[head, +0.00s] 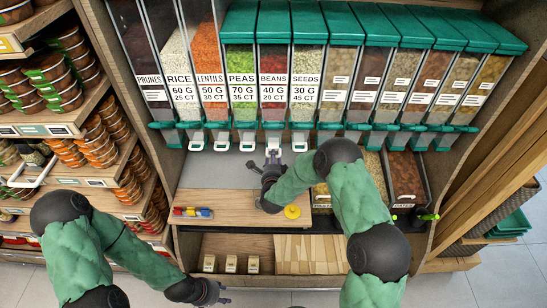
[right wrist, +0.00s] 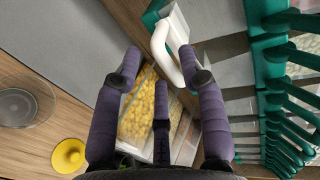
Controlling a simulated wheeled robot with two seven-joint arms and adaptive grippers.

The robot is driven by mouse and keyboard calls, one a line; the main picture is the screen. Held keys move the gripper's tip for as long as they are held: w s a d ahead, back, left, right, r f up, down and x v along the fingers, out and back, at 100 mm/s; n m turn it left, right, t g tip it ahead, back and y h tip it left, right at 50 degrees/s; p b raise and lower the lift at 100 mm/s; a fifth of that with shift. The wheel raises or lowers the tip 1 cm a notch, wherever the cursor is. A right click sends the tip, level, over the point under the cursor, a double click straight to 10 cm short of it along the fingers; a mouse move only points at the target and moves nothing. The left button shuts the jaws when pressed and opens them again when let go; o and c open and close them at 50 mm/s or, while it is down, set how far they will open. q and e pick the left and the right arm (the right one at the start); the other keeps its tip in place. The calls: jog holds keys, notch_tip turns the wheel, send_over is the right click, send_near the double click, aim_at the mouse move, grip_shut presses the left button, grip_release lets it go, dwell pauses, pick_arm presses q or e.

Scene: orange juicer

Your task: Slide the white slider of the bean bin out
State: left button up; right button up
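The bean bin (head: 273,85), labelled BEANS, stands in the row of clear bins with a teal lid and dark red beans. Its white slider (head: 273,144) shows under its front. My right gripper (head: 271,161) is just below and in front of this slider. In the right wrist view a white looped handle (right wrist: 168,48) lies between the spread purple fingers of this gripper (right wrist: 168,70). The fingers look open around it, with no clear grip on it. My left gripper (head: 218,292) is low at the bottom of the head view, open and empty, far from the bins.
Neighbouring bins have similar sliders close by, such as the peas slider (head: 247,142). Below are a wooden counter (head: 240,205), a yellow round piece (head: 292,211), coloured markers (head: 193,212) and a clear bowl (right wrist: 25,100). Lower bins (head: 405,180) stand to the right.

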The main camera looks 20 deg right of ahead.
jog(key=shift+w+r, duration=0.1)
jog(key=shift+w, duration=0.05)
jog(key=v, duration=1.2)
dwell(0.3)
jog(key=s+a+f+n+g+y+b, duration=0.1)
jog(key=s+f+n+g+y+b, duration=0.25)
jog(key=f, duration=0.55)
jog(key=s+a+f+n+g+y+b, duration=0.1)
jog(key=s+a+f+n+g+b, duration=0.15)
jog(key=s+f+n, duration=0.55)
jog(key=s+a+f+n+g+y+b, duration=0.1)
jog(key=s+f+n+g+y, duration=0.1)
jog(key=s+f, duration=0.4)
jog(key=s+a+f+n+g+y+b, duration=0.1)
jog(key=s+f+n+g, duration=0.4)
jog(key=s, duration=0.5)
jog(key=shift+s+a+f+g+y+b, duration=0.25)
jog(key=shift+a+f+g+y+b, duration=0.1)
jog(key=shift+f+g+b, duration=0.3)
